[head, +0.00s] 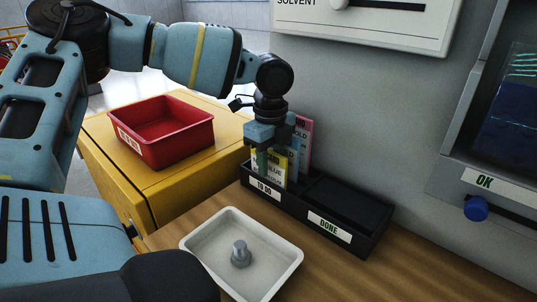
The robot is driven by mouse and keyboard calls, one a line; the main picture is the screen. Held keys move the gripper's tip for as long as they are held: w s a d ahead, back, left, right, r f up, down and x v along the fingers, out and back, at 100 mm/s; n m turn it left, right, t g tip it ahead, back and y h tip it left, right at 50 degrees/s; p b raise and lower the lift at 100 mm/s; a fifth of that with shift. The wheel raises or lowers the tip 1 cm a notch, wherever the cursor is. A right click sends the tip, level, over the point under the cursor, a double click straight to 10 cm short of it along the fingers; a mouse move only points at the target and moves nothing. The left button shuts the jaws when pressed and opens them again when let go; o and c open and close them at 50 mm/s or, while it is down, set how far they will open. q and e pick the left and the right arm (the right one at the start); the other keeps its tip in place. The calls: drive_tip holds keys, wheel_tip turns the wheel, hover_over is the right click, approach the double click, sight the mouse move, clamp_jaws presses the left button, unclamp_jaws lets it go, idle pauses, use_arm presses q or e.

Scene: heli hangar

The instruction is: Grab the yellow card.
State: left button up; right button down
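The yellow card (275,179) stands upright in the "TO DO" compartment of a black two-part holder (293,211). A blue card (293,168) and a pink card (305,138) stand behind it. My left gripper (268,164) is pointed down over the front of the cards. One finger overlaps the yellow card's face and hides part of it. Whether the fingers are closed on the card, I cannot tell. My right gripper is not in view.
The "DONE" compartment (345,205) at the right looks empty. A white tray (205,240) with a grey metal part (241,254) lies in front. A red bin (190,137) sits on a yellow cabinet (160,182) at left. A wall stands close behind the holder.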

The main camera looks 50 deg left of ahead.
use_arm(q)
clamp_jaws()
drive_tip(key=shift+r, duration=0.15)
wheel_tip(320, 180, up, 28)
drive_tip(key=p, duration=0.3)
idle(0.6)
